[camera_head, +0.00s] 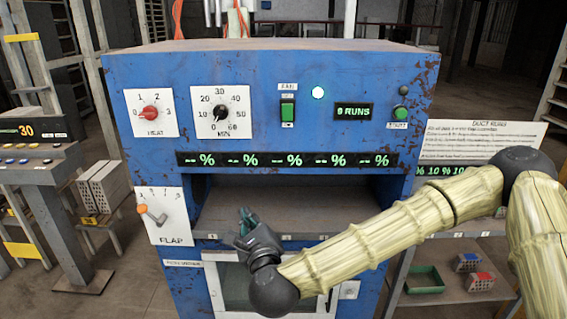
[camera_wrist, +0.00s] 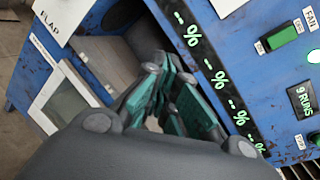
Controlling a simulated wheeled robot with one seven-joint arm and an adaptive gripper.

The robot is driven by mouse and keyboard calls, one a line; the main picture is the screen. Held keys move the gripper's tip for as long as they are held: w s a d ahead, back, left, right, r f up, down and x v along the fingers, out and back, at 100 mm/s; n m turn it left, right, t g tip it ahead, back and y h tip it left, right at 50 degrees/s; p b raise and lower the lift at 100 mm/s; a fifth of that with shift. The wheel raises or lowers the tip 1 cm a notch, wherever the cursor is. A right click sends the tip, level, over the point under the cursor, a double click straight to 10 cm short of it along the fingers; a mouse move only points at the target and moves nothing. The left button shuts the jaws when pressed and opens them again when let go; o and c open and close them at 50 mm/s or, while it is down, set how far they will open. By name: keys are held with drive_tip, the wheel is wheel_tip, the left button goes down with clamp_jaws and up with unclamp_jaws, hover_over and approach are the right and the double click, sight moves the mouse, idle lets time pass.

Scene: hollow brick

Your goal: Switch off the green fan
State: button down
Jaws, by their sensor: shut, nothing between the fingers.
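The green fan switch (camera_head: 288,110) is a rocker under a small "FAN" label on the upper front of the blue machine (camera_head: 262,75). In the wrist view the switch (camera_wrist: 282,37) shows at the upper right, apart from my gripper. A round lamp (camera_head: 318,92) to the right of the switch glows pale green-white. My gripper (camera_head: 247,217) is below the switch, in front of the machine's open shelf bay. In the wrist view my gripper's teal-padded fingers (camera_wrist: 165,95) are close together and empty, pointing toward the bay.
Also on the panel are a red heat knob (camera_head: 149,112), a black minutes dial (camera_head: 221,112), a green start button (camera_head: 400,113) and a "9 RUNS" display (camera_head: 353,111). An orange-tipped flap lever (camera_head: 150,213) sticks out at lower left. The percent display strip (camera_head: 287,160) lies between gripper and switch.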

sight(283, 110)
drive_tip(key=w+d+r+m+t+h, duration=0.1)
drive_tip(key=d+r+m, duration=0.3)
drive_tip(key=r, duration=0.5)
drive_tip(key=w+d+r+m+t+h, duration=0.2)
drive_tip(key=d+r+m+h, duration=0.1)
drive_tip(key=r+m, duration=0.3)
wheel_tip(283, 110, up, 3)
drive_tip(key=shift+d+f+t+h, duration=0.1)
drive_tip(key=shift+d+t+h, duration=0.2)
drive_tip(key=shift+d+h, duration=0.15)
drive_tip(key=shift+w+a, duration=0.1)
drive_tip(key=shift+w, duration=0.05)
drive_tip(key=w+p, duration=0.2)
drive_tip(key=w, duration=0.2)
drive_tip(key=w+r+p, duration=0.1)
drive_tip(key=w, duration=0.3)
drive_tip(key=w+r+p, duration=0.1)
drive_tip(key=w+p, duration=0.1)
drive_tip(key=w, duration=0.2)
drive_tip(key=shift+w+r+p, duration=0.1)
drive_tip(key=shift+w+p, duration=0.15)
drive_tip(key=shift+p, duration=0.05)
drive_tip(key=shift+w, duration=0.6)
drive_tip(key=shift+a, duration=0.1)
